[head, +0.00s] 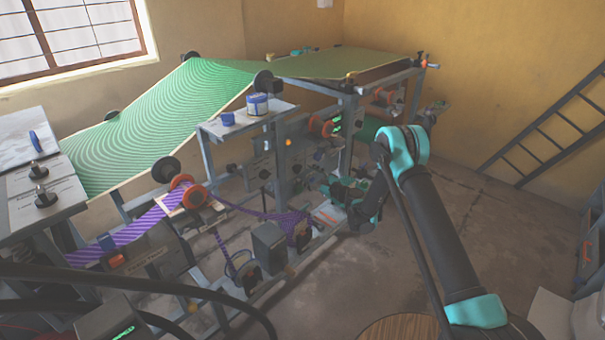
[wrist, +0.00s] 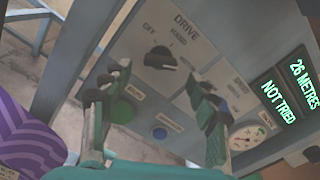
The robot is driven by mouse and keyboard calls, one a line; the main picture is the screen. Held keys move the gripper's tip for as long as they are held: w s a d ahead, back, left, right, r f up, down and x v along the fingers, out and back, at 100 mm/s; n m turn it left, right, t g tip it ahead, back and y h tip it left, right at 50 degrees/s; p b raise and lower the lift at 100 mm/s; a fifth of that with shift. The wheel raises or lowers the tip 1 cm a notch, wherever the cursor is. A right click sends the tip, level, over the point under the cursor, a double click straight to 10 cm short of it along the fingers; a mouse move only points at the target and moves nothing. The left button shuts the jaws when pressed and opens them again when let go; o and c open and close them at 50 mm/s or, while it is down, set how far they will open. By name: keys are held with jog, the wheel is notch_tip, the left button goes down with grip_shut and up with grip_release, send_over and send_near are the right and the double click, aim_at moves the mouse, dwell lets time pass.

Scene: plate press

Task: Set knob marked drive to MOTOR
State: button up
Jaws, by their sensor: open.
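The drive knob (wrist: 160,58) is black, on a grey panel (wrist: 140,82) under the word DRIVE in the wrist view. My gripper (wrist: 158,80) is open, with one finger on each side below the knob; nothing is held. Whether a finger touches the panel is unclear. In the head view my gripper (head: 343,189) is at the machine's side, and the knob cannot be made out.
A display (wrist: 290,95) reads 26 METRES, NOT TRIED. Purple striped web (wrist: 25,135) is close at left. Open floor (head: 480,235) lies right of the machine.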

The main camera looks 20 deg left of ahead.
jog(key=v, duration=0.3)
jog(key=shift+s+d, duration=0.15)
jog(key=shift+d, duration=0.1)
jog(key=s+d+r+n+h, duration=0.1)
jog(key=d+r+n+h, duration=0.3)
jog(key=d+r, duration=0.6)
jog(key=s+d+r+n+h, duration=0.1)
jog(key=s+d+r+n, duration=0.15)
jog(key=d, duration=0.25)
jog(key=s+d+r+n+g+h, duration=0.1)
jog(key=s+d+n, duration=0.1)
jog(key=s+d, duration=0.15)
jog(key=s+d+r+n+h, duration=0.1)
jog(key=s+d+r+n, duration=0.1)
jog(key=d, duration=0.3)
jog(key=s+d+f+n+g+h, duration=0.1)
jog(key=s+d+f+n+h, duration=0.2)
jog(key=s+d, duration=2.5)
jog(key=n+h, duration=0.3)
jog(key=h, duration=0.3)
jog(key=shift+s+d+f+g+h, duration=0.25)
jog(key=shift+s+d+g+h, duration=0.05)
jog(key=shift+s+d+g, duration=0.1)
